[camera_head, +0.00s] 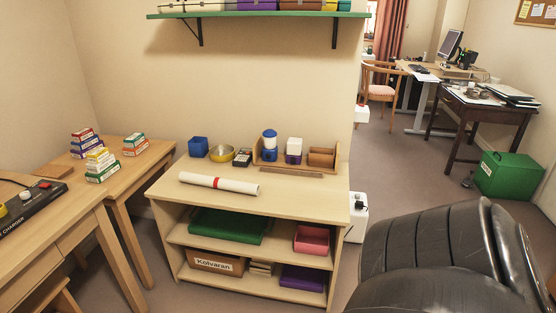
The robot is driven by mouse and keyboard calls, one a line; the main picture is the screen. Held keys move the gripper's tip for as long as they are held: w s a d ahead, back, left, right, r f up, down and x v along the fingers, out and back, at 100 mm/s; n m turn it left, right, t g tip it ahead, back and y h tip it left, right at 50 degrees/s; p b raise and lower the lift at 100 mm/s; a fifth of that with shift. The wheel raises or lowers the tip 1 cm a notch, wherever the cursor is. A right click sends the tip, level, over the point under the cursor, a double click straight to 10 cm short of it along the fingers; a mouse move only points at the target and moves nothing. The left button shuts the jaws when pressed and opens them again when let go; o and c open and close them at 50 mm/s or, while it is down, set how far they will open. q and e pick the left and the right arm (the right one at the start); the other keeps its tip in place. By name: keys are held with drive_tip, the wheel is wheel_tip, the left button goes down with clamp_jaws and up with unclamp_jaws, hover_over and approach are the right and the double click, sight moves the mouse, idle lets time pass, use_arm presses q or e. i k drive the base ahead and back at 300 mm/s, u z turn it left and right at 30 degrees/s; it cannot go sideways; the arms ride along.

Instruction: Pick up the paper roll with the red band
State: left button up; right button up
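A white paper roll with a red band (219,183) lies on its side on the top of a light wooden shelf unit (300,198), near its front left. The band wraps it a little left of its right half.
Behind the roll stand a blue box (198,147), a yellow bowl (222,154), a calculator-like object (243,157) and a wooden organizer (330,165). A green wall shelf (260,14) hangs above. Wooden desks (85,235) stand left.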

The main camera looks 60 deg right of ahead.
sight(248, 189)
drive_tip(key=z, duration=1.45)
drive_tip(key=k, duration=0.25)
drive_tip(key=z, duration=0.6)
drive_tip(key=i, duration=1.65)
drive_tip(key=u, duration=1.35)
drive_tip(key=i, duration=0.55)
drive_tip(key=u, duration=0.6)
